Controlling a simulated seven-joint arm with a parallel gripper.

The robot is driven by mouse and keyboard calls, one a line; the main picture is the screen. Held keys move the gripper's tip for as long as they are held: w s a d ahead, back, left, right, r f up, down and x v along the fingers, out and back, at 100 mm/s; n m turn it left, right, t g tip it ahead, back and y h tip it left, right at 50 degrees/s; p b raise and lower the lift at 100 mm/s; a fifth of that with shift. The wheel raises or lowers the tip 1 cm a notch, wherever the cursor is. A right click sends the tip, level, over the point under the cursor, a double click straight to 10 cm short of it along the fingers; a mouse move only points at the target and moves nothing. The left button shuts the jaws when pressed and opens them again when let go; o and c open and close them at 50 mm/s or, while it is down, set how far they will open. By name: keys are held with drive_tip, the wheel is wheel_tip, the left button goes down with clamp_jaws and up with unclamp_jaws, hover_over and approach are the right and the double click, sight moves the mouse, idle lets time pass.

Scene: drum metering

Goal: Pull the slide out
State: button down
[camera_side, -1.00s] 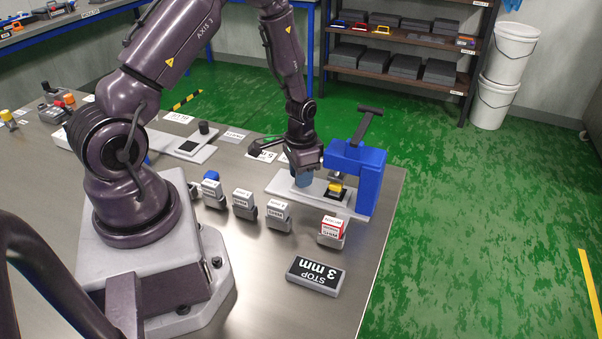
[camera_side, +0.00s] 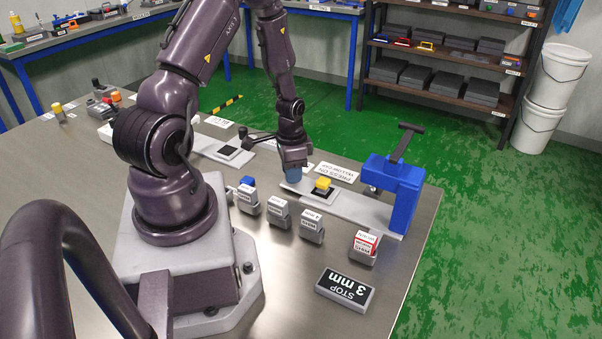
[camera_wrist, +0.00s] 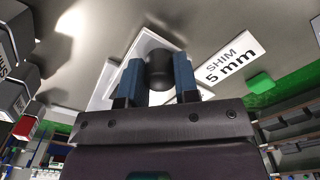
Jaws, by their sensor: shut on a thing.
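The slide (camera_side: 302,188) is a pale plate carrying a black seat (camera_side: 319,193) with a yellow-capped piece (camera_side: 324,184) on it. It stands clear of the blue press frame (camera_side: 405,190), to its left along the pale base (camera_side: 365,209). My gripper (camera_side: 293,174) is at the slide's left end, shut on its dark round knob. In the wrist view my gripper's blue fingers (camera_wrist: 159,78) stand on either side of the knob (camera_wrist: 159,66). The gripper hides the knob in the side view.
Several small labelled grey blocks (camera_side: 279,212) stand in front of the slide. A red-and-white block (camera_side: 364,246) and a "STOP 3 mm" block (camera_side: 345,289) are nearer the front. A similar plate with a black pad (camera_side: 228,153) lies left. A card (camera_side: 337,172) lies behind the slide.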

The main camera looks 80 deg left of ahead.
drive_tip(key=shift+s+a, duration=0.25)
drive_tip(key=shift+a, duration=0.05)
drive_tip(key=c, duration=1.1)
unclamp_jaws()
drive_tip(key=shift+o, duration=1.2)
drive_tip(key=shift+d, duration=0.1)
wheel_tip(320, 180, up, 13)
